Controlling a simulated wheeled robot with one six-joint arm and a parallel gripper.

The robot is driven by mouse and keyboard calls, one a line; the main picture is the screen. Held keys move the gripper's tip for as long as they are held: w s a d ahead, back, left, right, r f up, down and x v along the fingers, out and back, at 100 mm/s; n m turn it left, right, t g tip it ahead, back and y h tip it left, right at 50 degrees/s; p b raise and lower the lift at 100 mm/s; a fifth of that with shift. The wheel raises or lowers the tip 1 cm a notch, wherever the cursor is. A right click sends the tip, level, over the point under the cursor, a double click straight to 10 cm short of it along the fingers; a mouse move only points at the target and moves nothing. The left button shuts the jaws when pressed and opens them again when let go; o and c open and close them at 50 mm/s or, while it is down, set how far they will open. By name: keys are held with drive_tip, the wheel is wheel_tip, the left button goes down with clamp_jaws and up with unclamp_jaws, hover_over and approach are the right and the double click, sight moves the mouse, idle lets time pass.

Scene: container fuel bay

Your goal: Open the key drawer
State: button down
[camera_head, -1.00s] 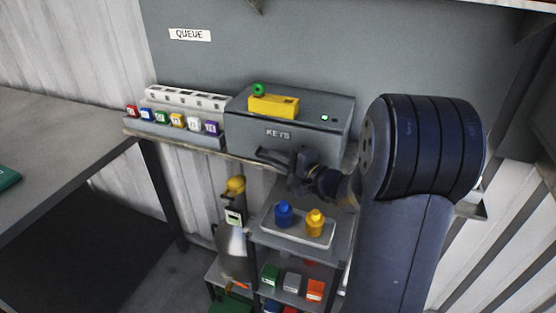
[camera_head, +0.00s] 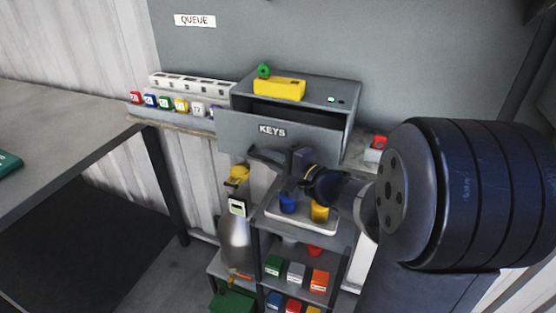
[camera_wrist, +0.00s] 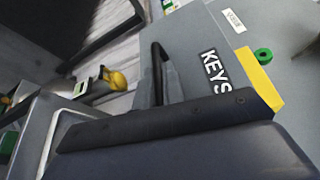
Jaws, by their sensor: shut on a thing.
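The grey key drawer (camera_head: 282,131), labelled KEYS, is pulled out from its cabinet (camera_head: 345,92), with a dark opening showing above its front. My gripper (camera_head: 262,156) is at the drawer's lower front and is shut on its handle, which it mostly hides in the head view. In the wrist view the drawer front (camera_wrist: 222,98) with its KEYS label stands close beyond the dark handle (camera_wrist: 160,75). The drawer's contents are not visible.
A yellow block (camera_head: 279,89) and a green ring (camera_head: 263,71) are on the cabinet top. Left of it is a rack of coloured numbered blocks (camera_head: 181,106). Below stand a tray (camera_head: 335,229) with blue and yellow items and a grey cylinder (camera_head: 235,245). A table (camera_head: 60,135) is at left.

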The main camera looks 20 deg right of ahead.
drive_tip(key=s+a+b, duration=0.3)
drive_tip(key=s+a, duration=0.2)
drive_tip(key=s, duration=0.2)
drive_tip(key=shift+s+b, duration=0.15)
drive_tip(key=shift+b, duration=0.15)
drive_tip(key=shift+a, duration=0.1)
drive_tip(key=c, duration=1.5)
unclamp_jaws()
